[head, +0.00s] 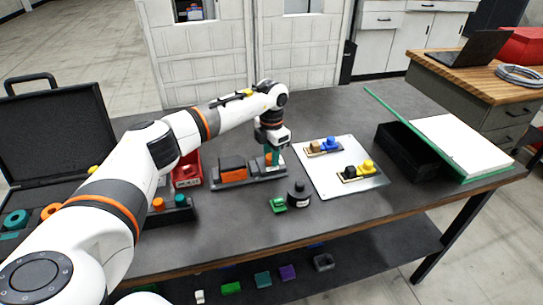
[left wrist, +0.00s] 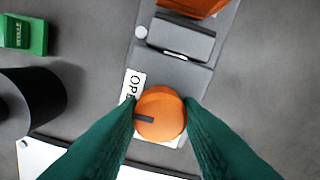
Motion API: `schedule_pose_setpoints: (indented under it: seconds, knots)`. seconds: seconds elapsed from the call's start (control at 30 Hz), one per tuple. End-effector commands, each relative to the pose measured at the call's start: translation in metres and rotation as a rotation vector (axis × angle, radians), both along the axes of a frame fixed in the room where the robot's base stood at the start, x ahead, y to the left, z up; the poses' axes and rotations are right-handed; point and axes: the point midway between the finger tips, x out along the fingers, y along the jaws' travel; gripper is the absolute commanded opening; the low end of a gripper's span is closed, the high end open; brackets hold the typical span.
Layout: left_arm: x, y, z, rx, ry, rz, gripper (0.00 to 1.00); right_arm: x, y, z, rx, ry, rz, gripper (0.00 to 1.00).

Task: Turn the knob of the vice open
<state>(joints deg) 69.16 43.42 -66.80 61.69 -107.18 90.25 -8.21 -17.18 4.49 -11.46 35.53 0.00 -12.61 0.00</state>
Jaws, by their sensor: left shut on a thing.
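The vice (head: 232,177) is a grey fixture with an orange block, standing mid-table in the head view. Its grey body (left wrist: 172,70) also runs through the left wrist view. The orange round knob (left wrist: 160,112) has a dark pointer mark aimed left in the wrist view. A white label (left wrist: 132,86) beside it shows the letters "OPE", the rest hidden. My left gripper (head: 272,157) comes down over the vice's right end. Its two teal fingers are shut on the knob, one on each side. My right gripper is not in view.
A black cylinder (head: 298,194) and a small green block (head: 279,206) stand right of the vice. A white plate (head: 325,180) with small parts lies beyond. A red bin (head: 188,172) is to the left. A black box (head: 405,152) and leaning green-edged board (head: 455,148) are at right.

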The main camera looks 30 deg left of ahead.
Motion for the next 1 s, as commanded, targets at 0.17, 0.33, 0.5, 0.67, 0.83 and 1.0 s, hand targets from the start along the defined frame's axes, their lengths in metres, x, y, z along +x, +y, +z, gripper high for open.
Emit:
schedule_pose_setpoints:
  seconds: [0.17,0.33,0.5,0.67,0.83,1.0]
  knots:
    - [0.0007,0.0003,0.0011,0.0,-0.003,-0.039,0.09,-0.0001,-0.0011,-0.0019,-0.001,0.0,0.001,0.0]
    - [0.0006,0.0002,0.0013,0.0,-0.003,-0.053,0.09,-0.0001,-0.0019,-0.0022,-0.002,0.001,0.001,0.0]
    - [0.0007,0.0001,0.0014,0.0,-0.003,-0.054,0.09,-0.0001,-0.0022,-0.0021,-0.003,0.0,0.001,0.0]
    - [0.0008,0.0002,0.0015,0.0,-0.003,-0.054,0.33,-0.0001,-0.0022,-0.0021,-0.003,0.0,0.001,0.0]
    - [0.0005,0.0002,0.0011,0.0,-0.002,-0.053,0.53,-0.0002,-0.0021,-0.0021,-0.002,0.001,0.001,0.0]
    - [0.0004,0.0001,0.0006,0.0,-0.001,-0.052,0.53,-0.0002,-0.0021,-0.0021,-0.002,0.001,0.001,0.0]
